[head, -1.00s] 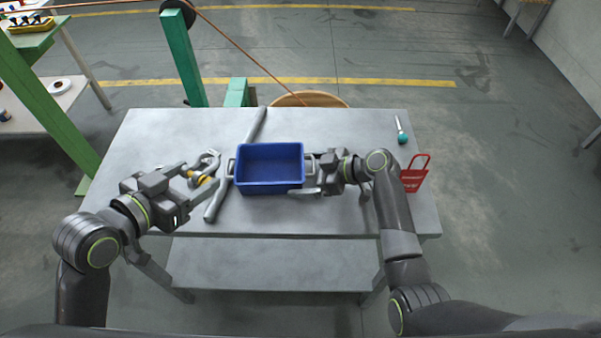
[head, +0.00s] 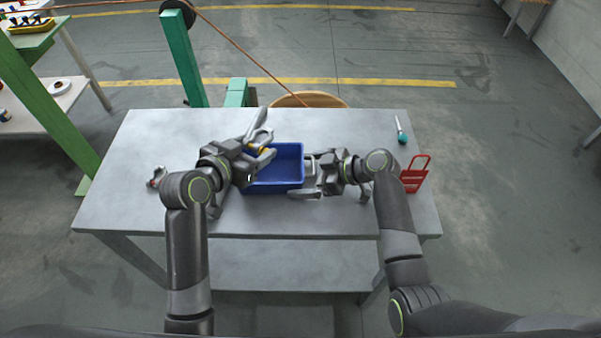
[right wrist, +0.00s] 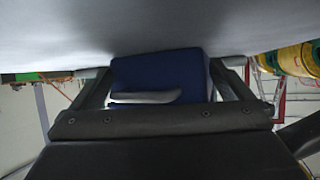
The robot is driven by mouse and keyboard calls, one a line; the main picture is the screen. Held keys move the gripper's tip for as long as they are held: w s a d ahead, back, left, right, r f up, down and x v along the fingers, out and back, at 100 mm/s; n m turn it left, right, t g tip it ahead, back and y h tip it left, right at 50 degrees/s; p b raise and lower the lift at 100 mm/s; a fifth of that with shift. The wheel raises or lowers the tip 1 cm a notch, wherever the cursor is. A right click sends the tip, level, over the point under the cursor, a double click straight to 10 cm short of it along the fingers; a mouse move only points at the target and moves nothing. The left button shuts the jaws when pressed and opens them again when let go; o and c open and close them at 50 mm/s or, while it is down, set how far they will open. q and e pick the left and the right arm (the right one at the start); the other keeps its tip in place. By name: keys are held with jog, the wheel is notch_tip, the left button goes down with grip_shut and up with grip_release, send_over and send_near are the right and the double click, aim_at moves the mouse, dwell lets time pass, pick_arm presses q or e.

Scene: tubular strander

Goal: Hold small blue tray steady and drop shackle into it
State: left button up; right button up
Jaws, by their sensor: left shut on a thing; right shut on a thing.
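The small blue tray (head: 288,180) lies on the grey table, partly covered by my left arm. It also shows in the right wrist view (right wrist: 160,72), with its grey handle (right wrist: 145,98). My right gripper (head: 309,176) is shut on the tray's right handle. My left gripper (head: 262,151) is above the tray's left part, shut on the shackle (head: 264,149). Only a little of the shackle shows, including its yellow part; the fingers hide most of it. I cannot tell its exact height above the tray.
A long grey bar (head: 220,208) lies left of the tray, partly hidden by my left arm. A small grey and red item (head: 157,177) lies at the table's left. A red holder (head: 415,175) and a teal-ended tool (head: 402,132) are at the right. The table's front right is clear.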

pick_arm(q)
jog(key=shift+f, duration=2.9)
jog(key=o, duration=1.3)
jog(key=v, duration=1.2)
jog(key=shift+d, duration=0.1)
